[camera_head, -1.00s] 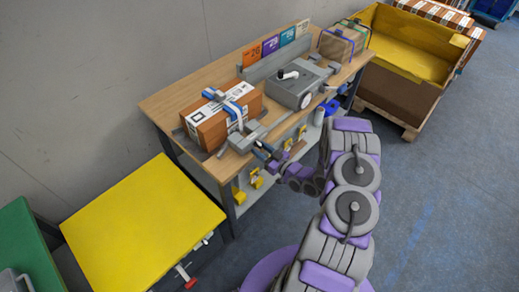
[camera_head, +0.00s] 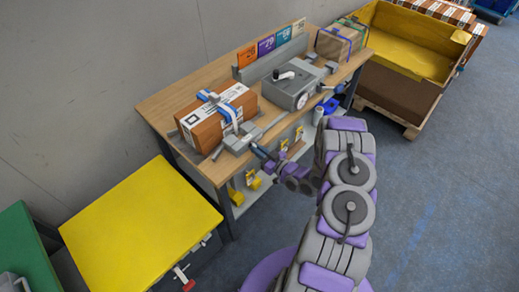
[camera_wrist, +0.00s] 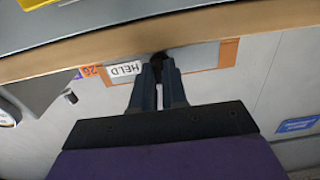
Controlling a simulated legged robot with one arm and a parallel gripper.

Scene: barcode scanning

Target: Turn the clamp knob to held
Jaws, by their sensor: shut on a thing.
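My gripper (camera_wrist: 160,78) is at the bench's front edge, its two dark fingers shut on the dark clamp knob (camera_wrist: 158,58). The fingers hide most of the knob, so I cannot tell its turn angle. A white HELD label (camera_wrist: 125,70) sits just left of the fingers in the wrist view. In the head view my gripper (camera_head: 262,156) reaches the front of the grey clamp (camera_head: 240,140). A brown box (camera_head: 206,130) with a white label and blue strap stands behind the clamp.
A grey machine (camera_head: 284,92) stands on the wooden bench (camera_head: 160,92) to the right, with coloured number cards (camera_head: 265,47) behind it. A yellow-topped table (camera_head: 140,225) is at the left front. A yellow bin (camera_head: 415,45) is at the right. Open floor lies right of my arm.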

